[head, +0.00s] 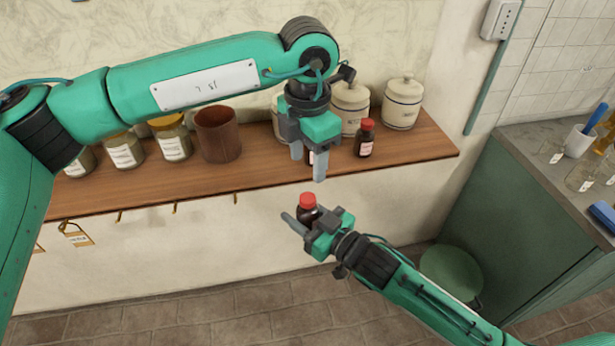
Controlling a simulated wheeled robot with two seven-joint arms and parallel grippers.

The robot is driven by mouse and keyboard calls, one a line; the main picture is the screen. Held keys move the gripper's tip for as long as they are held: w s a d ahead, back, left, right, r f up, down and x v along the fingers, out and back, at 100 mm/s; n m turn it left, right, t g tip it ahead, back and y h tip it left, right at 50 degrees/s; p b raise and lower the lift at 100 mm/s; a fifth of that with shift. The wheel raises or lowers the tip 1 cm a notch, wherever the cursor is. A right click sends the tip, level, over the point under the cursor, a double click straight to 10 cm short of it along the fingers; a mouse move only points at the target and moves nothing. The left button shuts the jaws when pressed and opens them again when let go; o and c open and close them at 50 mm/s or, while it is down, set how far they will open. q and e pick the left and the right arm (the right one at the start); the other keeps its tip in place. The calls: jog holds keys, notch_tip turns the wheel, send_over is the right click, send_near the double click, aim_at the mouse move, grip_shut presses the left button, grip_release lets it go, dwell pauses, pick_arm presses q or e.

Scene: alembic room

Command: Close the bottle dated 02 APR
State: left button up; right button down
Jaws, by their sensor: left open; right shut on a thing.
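My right gripper (308,222) is shut on a dark brown bottle (306,213) with a red cap (308,200), held upright in front of the shelf edge. I cannot tell whether the cap is fully tight. My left gripper (307,168) is open above the shelf's front edge, fingers pointing down, higher than the held bottle and apart from it. A second brown bottle (364,145) with a red cap stands on the shelf to the right. Part of another dark bottle (309,157) shows behind the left fingers; its top is hidden. No date is readable.
The wooden shelf (270,186) carries several labelled jars (125,150), a brown cup (218,135) and cream lidded canisters (402,103). Tags hang on hooks below it (77,236). A grey counter (540,150) with glassware stands at right. A green bin (452,272) is on the floor.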

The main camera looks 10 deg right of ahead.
pick_arm(q)
jog(key=shift+r, duration=1.45)
